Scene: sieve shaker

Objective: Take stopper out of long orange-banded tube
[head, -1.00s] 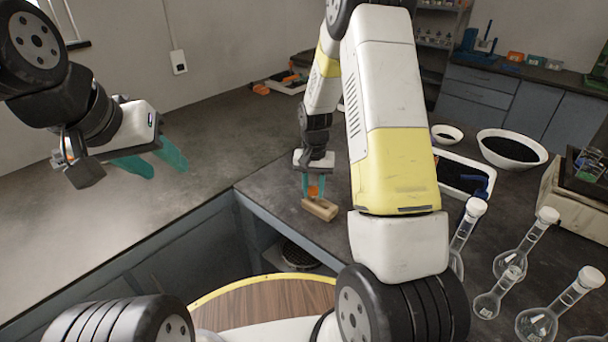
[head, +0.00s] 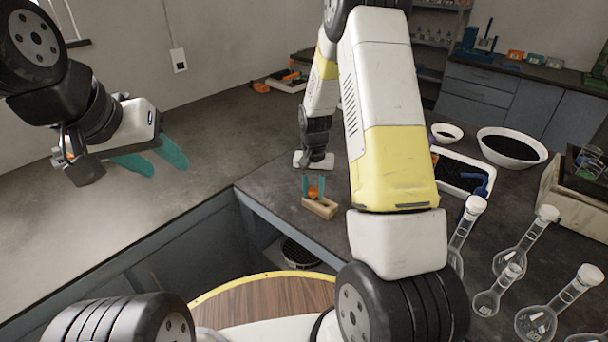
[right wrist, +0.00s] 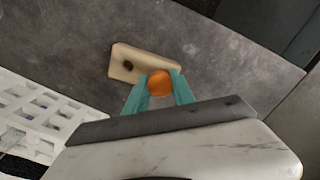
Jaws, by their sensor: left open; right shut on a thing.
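My right gripper (head: 314,189) is shut on an orange stopper (head: 314,193) just above a small wooden block (head: 320,208) near the bench edge. In the right wrist view, the round orange stopper (right wrist: 159,83) sits between the teal fingertips, over one end of the wooden block (right wrist: 124,72). A dark hole shows at the block's other end. A tube below the stopper cannot be made out; the stopper and fingers hide that spot. My left gripper (head: 152,162) is open and empty, raised over the bench at the left.
A white rack (right wrist: 40,115) lies close to the right gripper in the wrist view. Several glass flasks (head: 508,262) with white caps stand at the right. A white bowl (head: 511,147) and a tray (head: 462,172) stand behind them. The left bench is largely clear.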

